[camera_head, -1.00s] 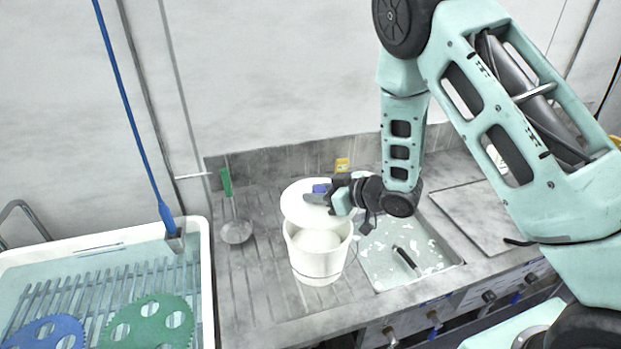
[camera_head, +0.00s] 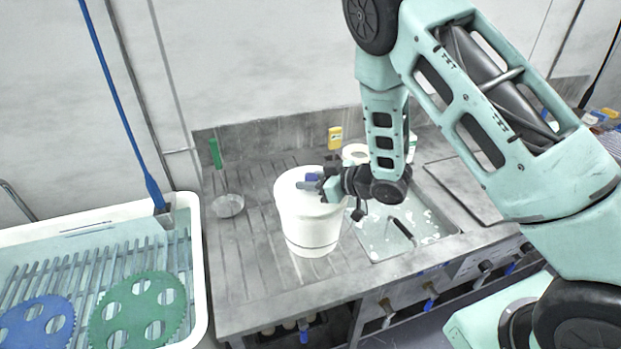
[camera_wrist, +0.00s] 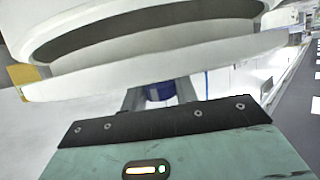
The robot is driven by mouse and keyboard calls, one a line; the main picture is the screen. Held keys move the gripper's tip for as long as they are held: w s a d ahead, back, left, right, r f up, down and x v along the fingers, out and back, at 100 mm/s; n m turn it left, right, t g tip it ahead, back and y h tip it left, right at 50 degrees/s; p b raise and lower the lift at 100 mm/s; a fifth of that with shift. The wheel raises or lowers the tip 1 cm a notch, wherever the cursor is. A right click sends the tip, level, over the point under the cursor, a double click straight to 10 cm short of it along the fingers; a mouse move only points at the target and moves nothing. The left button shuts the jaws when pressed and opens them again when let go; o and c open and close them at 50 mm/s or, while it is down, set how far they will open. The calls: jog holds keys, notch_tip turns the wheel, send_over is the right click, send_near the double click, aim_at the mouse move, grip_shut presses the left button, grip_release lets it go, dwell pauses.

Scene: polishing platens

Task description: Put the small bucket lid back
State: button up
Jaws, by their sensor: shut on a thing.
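The small white bucket (camera_head: 309,230) stands on the ribbed worktop left of the sink. Its white lid (camera_head: 290,186) lies over the bucket's mouth in the head view, covering the opening. My gripper (camera_head: 318,183) reaches in from the right and is shut on the blue handle of the lid. In the wrist view, the blue handle (camera_wrist: 160,92) shows between my fingers, beneath the broad white lid (camera_wrist: 150,78). A dark band shows beyond the lid's edge there; I cannot tell whether the lid sits fully flush on the rim.
A sink (camera_head: 400,232) with a dark-handled tool lies right of the bucket. A green-handled strainer (camera_head: 228,205) is at the left. A yellow bottle (camera_head: 335,138) and a white roll (camera_head: 355,152) stand behind. A white tub (camera_head: 198,290) with toothed discs is at far left.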

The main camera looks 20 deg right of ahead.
jog(key=shift+f+b, duration=0.6)
jog(key=shift+f, duration=0.1)
dwell(0.4)
jog(key=o, duration=1.1)
jog(key=shift+c, duration=0.2)
jog(key=p+v, duration=0.4)
jog(key=v, duration=1.3)
jog(key=shift+r, duration=0.25)
jog(key=shift+s+p, duration=0.25)
jog(key=shift+p, duration=0.05)
jog(key=shift+f, duration=0.1)
